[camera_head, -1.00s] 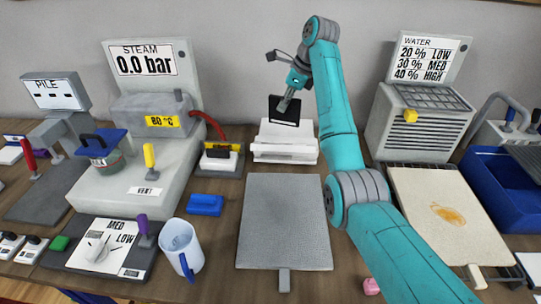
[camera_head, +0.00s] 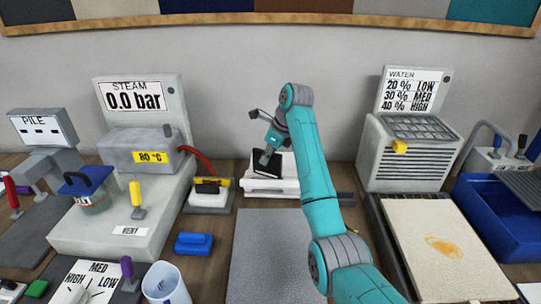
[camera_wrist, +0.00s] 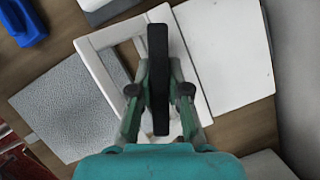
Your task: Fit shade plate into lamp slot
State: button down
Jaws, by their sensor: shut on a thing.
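My gripper (camera_head: 270,150) is shut on a thin black shade plate (camera_head: 266,163). In the wrist view the plate (camera_wrist: 158,60) shows edge-on between the fingers of my gripper (camera_wrist: 160,92). The white lamp (camera_head: 285,188) stands on the table against the wall. The plate is tilted and overlaps the lamp's upper part in the head view. In the wrist view a white open frame (camera_wrist: 97,42) and a white panel (camera_wrist: 228,50) lie below on either side of the plate. The slot is hidden, and I cannot tell whether the plate touches the lamp.
The steam unit (camera_head: 135,92) stands left, with a small block with a yellow strip (camera_head: 208,194) nearer the lamp. The water unit (camera_head: 412,150) stands right. A grey pad (camera_head: 270,255) lies in front, beside a blue block (camera_head: 193,244). A tan board (camera_head: 430,235) lies right.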

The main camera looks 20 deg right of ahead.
jog(key=shift+f, duration=0.55)
jog(key=c, duration=1.1)
grip_release()
jog(key=shift+c, duration=0.2)
